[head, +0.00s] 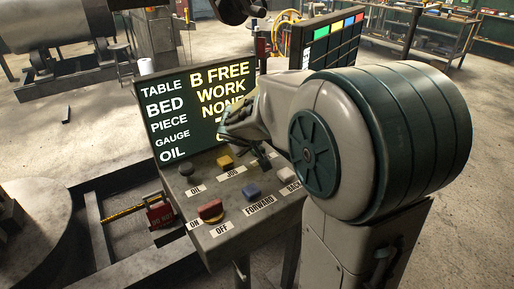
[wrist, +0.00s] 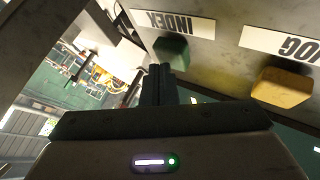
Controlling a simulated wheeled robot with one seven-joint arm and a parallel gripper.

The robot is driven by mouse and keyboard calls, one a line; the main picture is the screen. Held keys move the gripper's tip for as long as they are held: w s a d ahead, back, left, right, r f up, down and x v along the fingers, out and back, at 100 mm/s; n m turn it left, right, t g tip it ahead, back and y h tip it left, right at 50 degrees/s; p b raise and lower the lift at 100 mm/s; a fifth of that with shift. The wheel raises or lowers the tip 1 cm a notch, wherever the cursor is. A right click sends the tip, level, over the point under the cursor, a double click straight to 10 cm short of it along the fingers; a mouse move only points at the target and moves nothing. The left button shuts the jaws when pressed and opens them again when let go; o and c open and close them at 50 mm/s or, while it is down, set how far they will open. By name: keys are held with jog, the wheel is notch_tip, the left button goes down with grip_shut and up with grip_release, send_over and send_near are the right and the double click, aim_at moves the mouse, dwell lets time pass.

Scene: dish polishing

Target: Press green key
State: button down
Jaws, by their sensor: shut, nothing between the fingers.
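In the wrist view the green key (wrist: 172,50) sits on the grey panel beside the INDEX label (wrist: 174,24). My gripper (wrist: 157,68) is shut and empty, with its dark fingertips right by the green key and partly overlapping its edge in the picture. I cannot tell whether they touch it. In the head view my gripper (head: 264,157) is over the upper part of the panel (head: 233,236). The green key is not visible there; my arm covers that side.
A yellow JOG key (wrist: 283,88) is right of the green one. In the head view a red key (head: 210,209) and a blue key (head: 251,191) are nearer the front. A screen (head: 190,110) stands behind the panel, reading "TABLE B FREE", "BED WORK", "PIECE NONE"; its lower right is hidden.

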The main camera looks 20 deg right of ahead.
jog(key=shift+f, duration=0.2)
dwell(0.5)
jog(key=shift+r+p, duration=0.4)
jog(key=shift+r, duration=0.55)
notch_tip(320, 180, up, 5)
jog(key=p, duration=0.3)
jog(key=shift+p, duration=0.3)
dwell(4.5)
jog(key=s+a+f+g+y, duration=0.1)
jog(key=s+a, duration=0.1)
jog(key=s, duration=0.6)
jog(key=s+a+f+m+g+y, duration=0.1)
jog(key=s+a+f+g+y, duration=0.1)
jog(key=s, duration=0.6)
jog(key=s+a+f+m+g+y, duration=0.1)
jog(key=s+a+f+y, duration=0.1)
jog(key=s, duration=0.7)
jog(key=shift+a+g, duration=0.35)
jog(key=shift+g, duration=0.05)
